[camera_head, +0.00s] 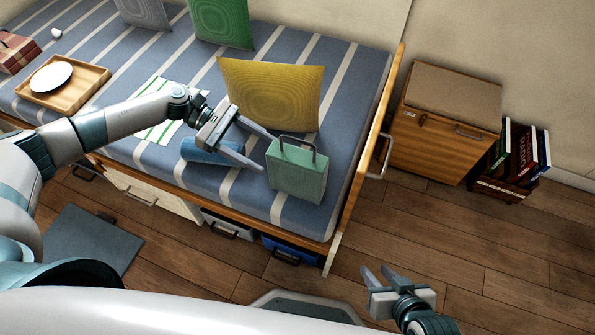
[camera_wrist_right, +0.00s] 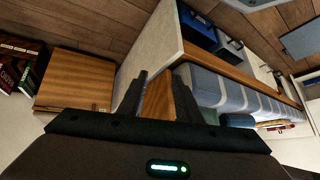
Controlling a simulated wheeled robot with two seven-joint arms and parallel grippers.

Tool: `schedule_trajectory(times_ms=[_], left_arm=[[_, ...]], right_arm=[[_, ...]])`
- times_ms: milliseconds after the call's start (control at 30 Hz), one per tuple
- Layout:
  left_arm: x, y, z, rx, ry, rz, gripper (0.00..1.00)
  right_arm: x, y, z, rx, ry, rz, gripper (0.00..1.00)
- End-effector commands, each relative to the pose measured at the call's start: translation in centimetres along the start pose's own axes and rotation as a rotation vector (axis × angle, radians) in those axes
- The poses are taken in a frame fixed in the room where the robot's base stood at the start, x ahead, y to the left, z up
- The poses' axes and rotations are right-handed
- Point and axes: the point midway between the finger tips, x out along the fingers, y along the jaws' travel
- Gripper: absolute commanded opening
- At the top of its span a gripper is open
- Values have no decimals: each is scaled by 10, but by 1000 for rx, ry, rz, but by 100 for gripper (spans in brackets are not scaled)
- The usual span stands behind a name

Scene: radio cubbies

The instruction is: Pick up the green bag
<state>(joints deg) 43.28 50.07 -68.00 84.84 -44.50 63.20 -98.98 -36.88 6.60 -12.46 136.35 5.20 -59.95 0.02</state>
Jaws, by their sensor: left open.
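The green bag (camera_head: 297,175) stands upright near the front right corner of the striped bed in the head view. Its dark handle (camera_head: 314,147) arches above its top. My left gripper (camera_head: 265,151) is open, its two fingers pointing right, with the tips beside the left side of the bag and its handle. Nothing is between the fingers. I cannot tell whether a fingertip touches the bag. My right gripper (camera_head: 379,274) is off the bed, over the floor at the lower right. Its fingers are apart and empty, as the right wrist view (camera_wrist_right: 158,98) also shows.
A blue object (camera_head: 200,151) lies under my left gripper. A yellow pillow (camera_head: 272,92) stands behind the bag. The wooden bed end (camera_head: 367,150) rises on the right. A wooden tray (camera_head: 88,93) lies at left. A wooden cabinet (camera_head: 436,140) and books (camera_head: 518,152) stand right.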

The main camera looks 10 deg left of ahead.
Motion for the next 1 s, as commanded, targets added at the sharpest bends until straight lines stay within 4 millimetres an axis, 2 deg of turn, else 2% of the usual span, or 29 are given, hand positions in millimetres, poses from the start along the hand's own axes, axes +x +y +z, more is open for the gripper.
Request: schedule_trajectory(times_ms=[100,300,800,1000], left_arm=[[22,0,2,1,-1,-2,61],[47,0,1,1,-1,0,61],[55,0,1,1,-1,0,61],[72,2,4,0,-1,-2,61]], right_arm=[[-2,2,2,-1,-19,6,31],[0,6,6,-1,-45,16,31],[1,9,2,-2,-43,22,31],[-4,9,6,-2,-65,27,31]])
